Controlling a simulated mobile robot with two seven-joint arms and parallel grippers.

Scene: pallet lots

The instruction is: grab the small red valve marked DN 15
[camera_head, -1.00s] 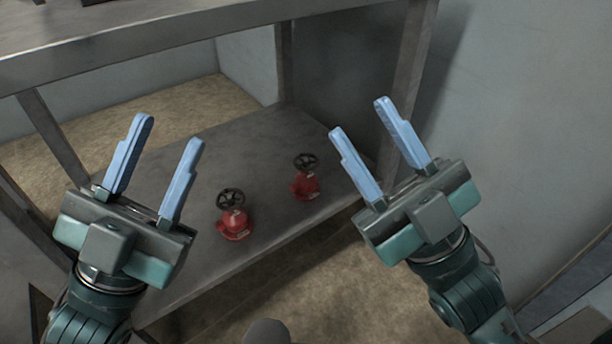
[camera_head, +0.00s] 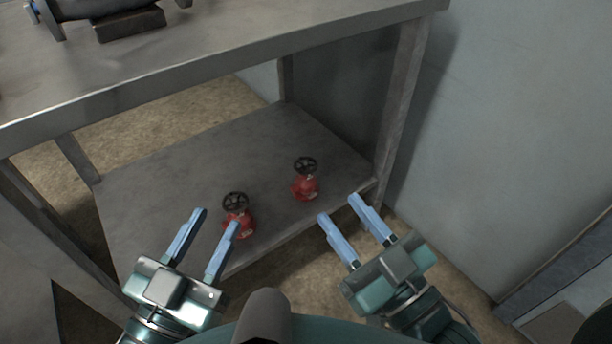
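Two small red valves with black handwheels stand upright on the lower shelf (camera_head: 150,200) of a grey metal bench. The left valve (camera_head: 243,219) is nearer, and the right valve (camera_head: 304,187) is further back. Their markings are too small to read, so I cannot tell which is DN 15. My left gripper (camera_head: 218,220) is open and empty; its right finger partly covers the left valve in the view. My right gripper (camera_head: 338,207) is open and empty, in front of and to the right of the right valve.
The bench top (camera_head: 215,45) overhangs the shelf, with a dark machine part (camera_head: 128,22) on it. A bench leg (camera_head: 402,110) stands right of the valves, near a grey wall (camera_head: 510,130). The shelf around the valves is clear.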

